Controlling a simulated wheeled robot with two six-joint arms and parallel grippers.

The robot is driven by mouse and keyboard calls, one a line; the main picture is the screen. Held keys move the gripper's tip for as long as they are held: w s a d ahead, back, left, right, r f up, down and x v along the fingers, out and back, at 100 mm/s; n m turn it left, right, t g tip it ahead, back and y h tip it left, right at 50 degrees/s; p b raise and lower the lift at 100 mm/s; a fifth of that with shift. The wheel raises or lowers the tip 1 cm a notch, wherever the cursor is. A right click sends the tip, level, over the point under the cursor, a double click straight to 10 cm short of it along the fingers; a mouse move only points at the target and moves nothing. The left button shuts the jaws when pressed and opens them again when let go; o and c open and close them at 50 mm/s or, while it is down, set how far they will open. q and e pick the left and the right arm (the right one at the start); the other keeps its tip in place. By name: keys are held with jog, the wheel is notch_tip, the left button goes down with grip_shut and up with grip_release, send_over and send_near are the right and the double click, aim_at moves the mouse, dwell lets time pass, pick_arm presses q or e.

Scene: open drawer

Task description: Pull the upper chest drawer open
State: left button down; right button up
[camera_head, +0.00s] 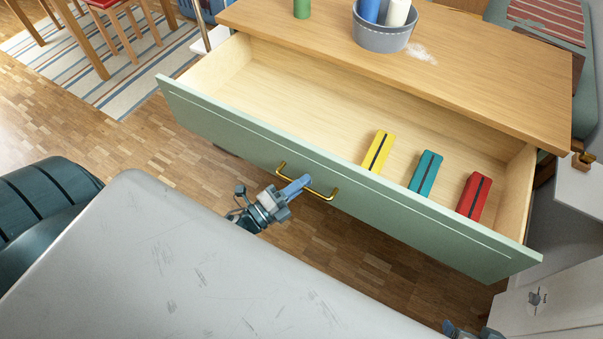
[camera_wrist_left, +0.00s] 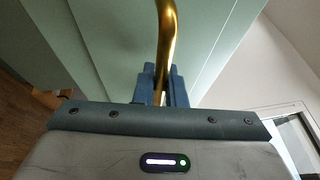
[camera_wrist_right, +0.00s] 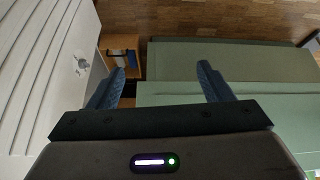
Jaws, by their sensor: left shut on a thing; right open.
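The upper drawer (camera_head: 340,205) of the chest has a pale green front and stands well open, showing its wooden inside. Yellow (camera_head: 376,150), teal (camera_head: 426,172) and red (camera_head: 473,194) blocks lie in its right part. My left gripper (camera_head: 296,187) is shut on the brass handle (camera_head: 324,196) at the middle of the drawer front; the left wrist view shows the fingers around the brass bar (camera_wrist_left: 166,50). My right gripper (camera_wrist_right: 162,85) is open and empty in the right wrist view, with green chest fronts beyond it. In the head view only a little of it shows at the bottom right.
On the wooden chest top (camera_head: 460,85) stand a grey bucket (camera_head: 382,38) with rolled items and a green cylinder (camera_head: 302,9). A striped rug (camera_head: 110,85) with chair legs lies at the back left. White furniture (camera_head: 560,290) stands close at the right.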

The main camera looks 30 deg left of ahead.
pick_arm(q)
jog(key=c, duration=1.5)
grip_release()
pick_arm(e)
jog(key=shift+s+f, duration=0.1)
pick_arm(q)
jog(key=shift+s, duration=0.1)
jog(key=b+v, duration=0.1)
jog(key=v, duration=0.9)
jog(key=shift+s+a, duration=0.2)
jog(key=shift+s, duration=0.1)
pick_arm(e)
jog(key=shift+w+a+f+t+y, duration=0.3)
jog(key=shift+w+a+f+t, duration=0.15)
jog(key=shift+w+a+t, duration=0.15)
pick_arm(q)
jog(key=shift+f, duration=0.1)
